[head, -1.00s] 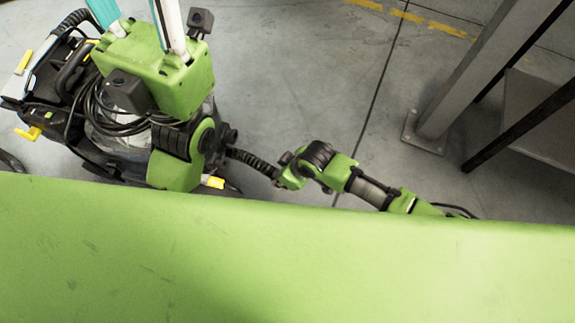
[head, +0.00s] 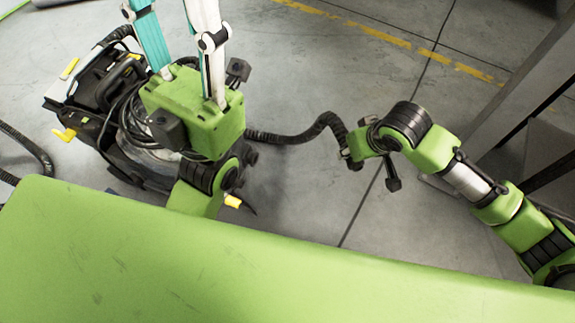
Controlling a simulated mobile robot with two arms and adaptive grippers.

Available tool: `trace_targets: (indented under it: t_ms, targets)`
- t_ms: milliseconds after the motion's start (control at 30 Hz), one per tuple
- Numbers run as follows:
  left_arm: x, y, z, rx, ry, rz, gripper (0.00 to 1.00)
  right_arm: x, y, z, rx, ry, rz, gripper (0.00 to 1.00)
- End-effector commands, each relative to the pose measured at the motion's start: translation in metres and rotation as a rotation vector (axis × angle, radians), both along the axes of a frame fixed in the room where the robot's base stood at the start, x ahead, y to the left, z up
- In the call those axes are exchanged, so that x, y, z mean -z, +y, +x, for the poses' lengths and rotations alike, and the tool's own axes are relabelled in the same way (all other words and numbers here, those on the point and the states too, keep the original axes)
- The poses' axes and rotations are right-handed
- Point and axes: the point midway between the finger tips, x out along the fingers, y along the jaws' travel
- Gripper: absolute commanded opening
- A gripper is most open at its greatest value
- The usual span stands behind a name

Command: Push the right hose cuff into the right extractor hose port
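A black ribbed hose (head: 285,137) emerges from behind my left arm on the extractor's side. It arcs right and up, and its far end meets my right gripper (head: 349,161). The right fingers and any cuff there are hidden, so I cannot tell whether they grip it. The extractor (head: 88,85), a black machine with yellow parts, stands on the floor at upper left. Its hose ports are not distinguishable, and my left arm covers its right side. My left gripper (head: 170,12) points up near the camera, its teal-and-white fingers apart, nothing seen between them, tips cut off.
A second ribbed hose (head: 28,146) lies on the floor at the left edge. A grey steel post (head: 515,85) stands at the right, beyond my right arm. My green body fills the bottom.

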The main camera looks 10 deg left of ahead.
Motion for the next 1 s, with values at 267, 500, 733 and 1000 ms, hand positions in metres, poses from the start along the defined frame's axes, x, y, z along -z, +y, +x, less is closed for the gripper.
trace_targets:
  t_ms: [267,500,733,1000]
  targets:
    - [0.010,0.001,0.000,0.003,0.066,0.004,0.40,-0.141,-0.080,-0.009,0.322,-0.010,-0.001,0.06]
    - [0.013,0.002,-0.002,0.004,0.085,-0.001,0.40,-0.197,-0.120,-0.032,0.490,-0.002,0.001,0.06]
    - [0.015,0.002,-0.002,0.005,0.091,-0.001,0.40,-0.205,-0.128,-0.037,0.521,0.002,0.001,0.06]
    - [0.015,0.002,-0.002,0.005,0.092,-0.001,0.28,-0.205,-0.127,-0.036,0.520,0.002,0.002,0.06]
